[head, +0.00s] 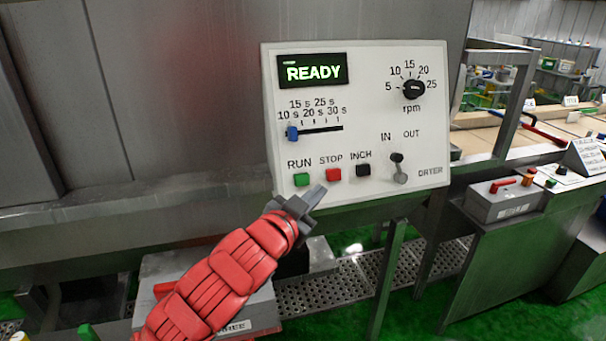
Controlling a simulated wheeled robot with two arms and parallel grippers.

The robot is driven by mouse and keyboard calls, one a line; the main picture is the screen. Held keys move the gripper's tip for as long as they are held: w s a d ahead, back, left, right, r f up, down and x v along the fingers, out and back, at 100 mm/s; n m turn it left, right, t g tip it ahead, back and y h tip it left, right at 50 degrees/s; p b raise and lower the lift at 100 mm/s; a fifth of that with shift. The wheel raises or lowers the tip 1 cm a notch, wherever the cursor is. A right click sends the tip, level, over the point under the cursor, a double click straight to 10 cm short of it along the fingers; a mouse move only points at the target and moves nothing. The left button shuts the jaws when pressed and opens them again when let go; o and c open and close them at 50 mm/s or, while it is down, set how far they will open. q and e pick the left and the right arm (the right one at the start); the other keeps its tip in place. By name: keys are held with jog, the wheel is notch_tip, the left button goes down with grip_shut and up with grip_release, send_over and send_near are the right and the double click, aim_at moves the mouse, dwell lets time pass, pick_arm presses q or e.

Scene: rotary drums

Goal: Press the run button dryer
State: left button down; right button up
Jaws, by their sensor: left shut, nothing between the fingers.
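The white dryer panel (360,130) stands in the middle of the head view, with a lit display (313,71) reading READY. The green RUN button (301,180) is at its lower left. The red STOP button (333,174) and black INCH button (363,170) sit to its right. My left gripper (312,196) is shut and empty, just below the RUN and STOP buttons. I cannot tell whether its tip touches the panel. The RUN button is in plain sight. My right gripper is not in view.
The panel also has a blue time slider (292,133), a black rpm knob (414,89) and an IN/OUT lever (399,170). A grey box with a red handle (503,200) stands at the right. Grey metal wall lies behind the panel.

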aim_at(302, 186)
pick_arm(q)
jog(key=shift+f, duration=0.2)
dwell(0.3)
jog(key=shift+w+a+f, duration=0.45)
jog(key=shift+w+f, duration=0.05)
jog(key=shift+w, duration=0.8)
jog(key=shift+w+a+f, duration=0.45)
jog(key=shift+w+f, duration=0.05)
jog(key=shift+w, duration=0.8)
jog(key=shift+w+a+f, duration=0.45)
jog(key=shift+w+f, duration=0.05)
jog(key=shift+w, duration=0.8)
jog(key=shift+w+a+f, duration=0.1)
jog(key=shift+w, duration=0.25)
